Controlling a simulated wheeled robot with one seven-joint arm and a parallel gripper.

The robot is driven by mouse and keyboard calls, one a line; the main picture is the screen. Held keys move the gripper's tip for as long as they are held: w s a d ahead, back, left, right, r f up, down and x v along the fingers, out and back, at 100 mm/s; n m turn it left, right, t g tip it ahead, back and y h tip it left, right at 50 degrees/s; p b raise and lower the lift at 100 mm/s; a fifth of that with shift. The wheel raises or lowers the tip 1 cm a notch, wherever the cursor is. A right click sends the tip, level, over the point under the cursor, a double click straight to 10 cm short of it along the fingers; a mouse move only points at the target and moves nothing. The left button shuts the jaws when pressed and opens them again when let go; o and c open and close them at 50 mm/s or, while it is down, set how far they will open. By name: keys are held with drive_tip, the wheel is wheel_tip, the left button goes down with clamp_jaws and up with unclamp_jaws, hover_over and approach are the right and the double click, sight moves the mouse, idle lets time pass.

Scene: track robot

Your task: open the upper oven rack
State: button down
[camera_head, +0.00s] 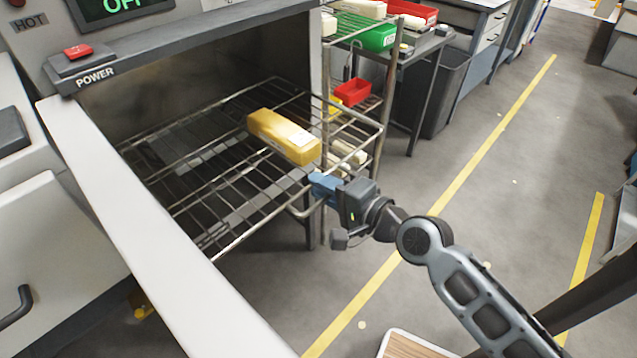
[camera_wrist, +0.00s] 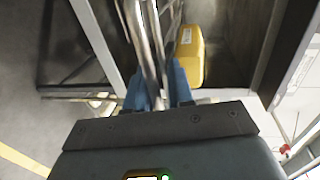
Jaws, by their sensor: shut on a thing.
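The upper oven rack (camera_head: 258,226) is a wire grid. It sticks out of the dark oven opening past the right-hand wall. A yellow block (camera_head: 285,137) with a pale label lies on the rack near its front; it also shows in the wrist view (camera_wrist: 190,57). My gripper (camera_head: 322,186) is at the rack's front edge, in front of the block. In the wrist view my blue fingers (camera_wrist: 160,85) close around the rack's metal front bars (camera_wrist: 145,45). The exact grip point is partly hidden by the fingers.
The oven's control panel (camera_head: 110,75) has a red power button (camera_head: 78,51) and a green OFF display. A cart (camera_head: 400,65) with green and red bins stands to the right, with a dark bin (camera_head: 443,95) beside it. The floor at right is open, with yellow lines.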

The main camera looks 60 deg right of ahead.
drive_tip(key=shift+s+f, duration=0.15)
drive_tip(key=shift+f, duration=0.35)
drive_tip(key=c, duration=1.3)
unclamp_jaws()
drive_tip(key=shift+o, duration=0.5)
drive_tip(key=shift+r, duration=0.1)
drive_tip(key=shift+r, duration=0.15)
drive_tip(key=b+v, duration=0.2)
drive_tip(key=v, duration=0.5)
drive_tip(key=shift+s, duration=0.25)
drive_tip(key=shift+a+r, duration=0.1)
drive_tip(key=shift+r, duration=0.05)
